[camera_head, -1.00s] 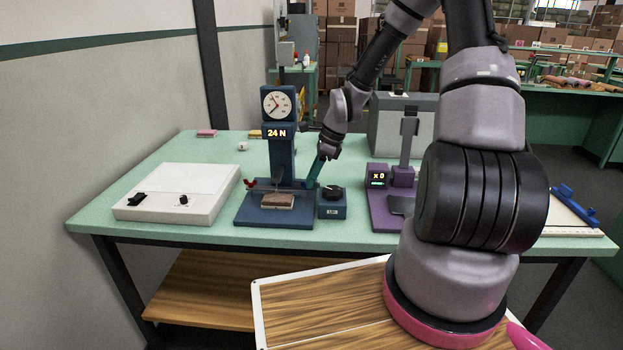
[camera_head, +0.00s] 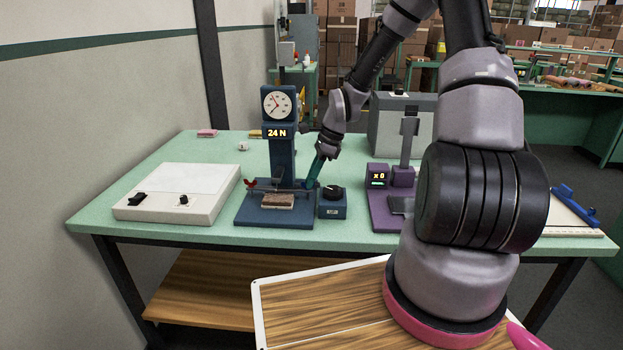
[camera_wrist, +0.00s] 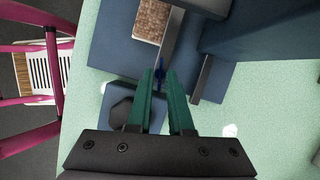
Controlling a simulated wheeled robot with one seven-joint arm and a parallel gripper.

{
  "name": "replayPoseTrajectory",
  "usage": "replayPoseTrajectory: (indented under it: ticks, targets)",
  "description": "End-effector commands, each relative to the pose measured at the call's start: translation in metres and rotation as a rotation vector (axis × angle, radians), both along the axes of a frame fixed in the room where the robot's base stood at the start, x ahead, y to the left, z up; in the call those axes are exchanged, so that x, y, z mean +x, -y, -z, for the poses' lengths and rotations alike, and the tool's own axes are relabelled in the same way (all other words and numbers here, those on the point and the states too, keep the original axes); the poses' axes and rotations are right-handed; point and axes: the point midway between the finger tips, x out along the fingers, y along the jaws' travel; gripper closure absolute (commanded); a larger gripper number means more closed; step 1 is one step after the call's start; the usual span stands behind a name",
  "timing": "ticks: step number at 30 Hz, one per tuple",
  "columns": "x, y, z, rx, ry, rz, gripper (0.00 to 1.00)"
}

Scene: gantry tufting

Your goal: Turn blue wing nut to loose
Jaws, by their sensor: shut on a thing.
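The blue wing nut (camera_wrist: 160,72) shows in the wrist view as a small dark blue piece at the tips of my teal fingers, partly covered by them. My gripper (camera_wrist: 163,76) is shut on it. In the head view my gripper (camera_head: 311,184) reaches down to the right side of the dark blue tester (camera_head: 280,157), and the blue wing nut is too small and covered to make out there. The tester has a dial and a display reading 24 N. A red wing nut (camera_head: 250,183) is at its left side. A brown tufted sample (camera_head: 278,201) lies on its base.
A dark blue box with a black knob (camera_head: 333,193) stands close to my fingers. A purple device (camera_head: 380,208) is to the right, a white panel box (camera_head: 180,192) to the left. A grey case (camera_head: 385,128) stands behind.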

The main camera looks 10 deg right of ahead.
Motion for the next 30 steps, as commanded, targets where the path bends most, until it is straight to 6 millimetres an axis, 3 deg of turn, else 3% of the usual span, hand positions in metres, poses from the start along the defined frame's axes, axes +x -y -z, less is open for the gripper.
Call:
replayPoseTrajectory:
  ticks: [30]
  targets:
    - [0.0101, -0.0038, 0.0000, -0.002, 0.001, -0.924, 1.00]
